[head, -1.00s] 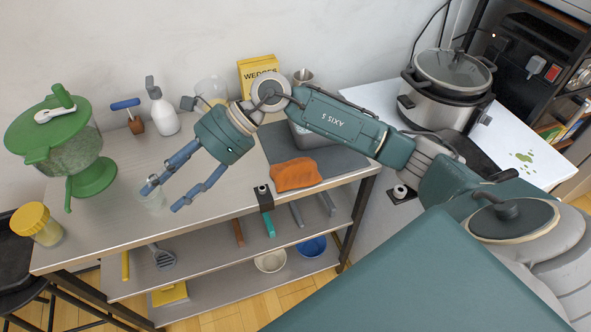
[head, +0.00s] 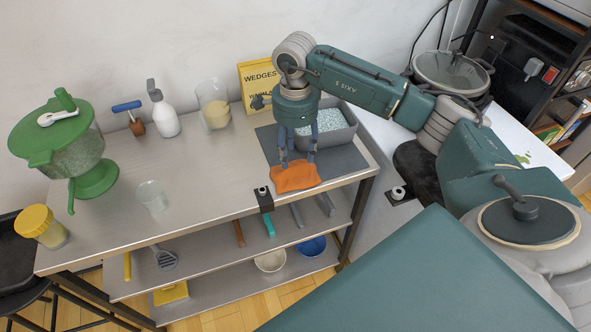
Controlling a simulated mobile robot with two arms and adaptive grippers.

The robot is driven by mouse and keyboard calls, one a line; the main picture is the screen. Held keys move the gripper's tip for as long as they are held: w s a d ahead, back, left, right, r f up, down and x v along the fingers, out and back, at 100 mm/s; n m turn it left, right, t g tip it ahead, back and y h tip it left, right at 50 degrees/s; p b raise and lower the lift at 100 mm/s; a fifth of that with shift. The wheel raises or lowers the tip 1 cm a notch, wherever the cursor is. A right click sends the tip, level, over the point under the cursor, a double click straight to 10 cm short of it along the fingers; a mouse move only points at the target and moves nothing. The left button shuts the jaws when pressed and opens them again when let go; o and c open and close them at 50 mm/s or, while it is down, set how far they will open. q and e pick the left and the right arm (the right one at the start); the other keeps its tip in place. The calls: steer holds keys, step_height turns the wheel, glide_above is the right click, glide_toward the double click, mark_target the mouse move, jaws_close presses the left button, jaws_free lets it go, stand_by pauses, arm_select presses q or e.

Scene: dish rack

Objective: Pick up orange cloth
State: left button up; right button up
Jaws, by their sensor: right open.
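The orange cloth (head: 295,179) lies crumpled on the front right of the steel table, partly over the dark grey mat (head: 345,160). My right gripper (head: 297,161) points straight down over the cloth's back edge. Its two blue fingers are apart, with their tips at or just above the cloth. I cannot tell whether they touch it. My left gripper is not in view.
A grey bin of pale pellets (head: 335,132) stands just behind and right of the gripper. A yellow box (head: 258,80), a clear jar (head: 214,105) and a spray bottle (head: 163,112) stand along the wall. A clear cup (head: 153,196) and green spinner (head: 66,146) stand left. The table's middle is clear.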

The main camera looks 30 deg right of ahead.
mark_target(296, 168)
steer(key=f+p, duration=0.1)
steer(key=f, duration=0.2)
steer(key=shift+s+a+f+p, duration=0.15)
steer(key=shift+s+f+p, duration=0.15)
steer(key=shift+s+p, duration=0.1)
steer(key=shift+w+f, duration=0.1)
steer(key=shift+f, duration=0.45)
steer(key=c, duration=1.1)
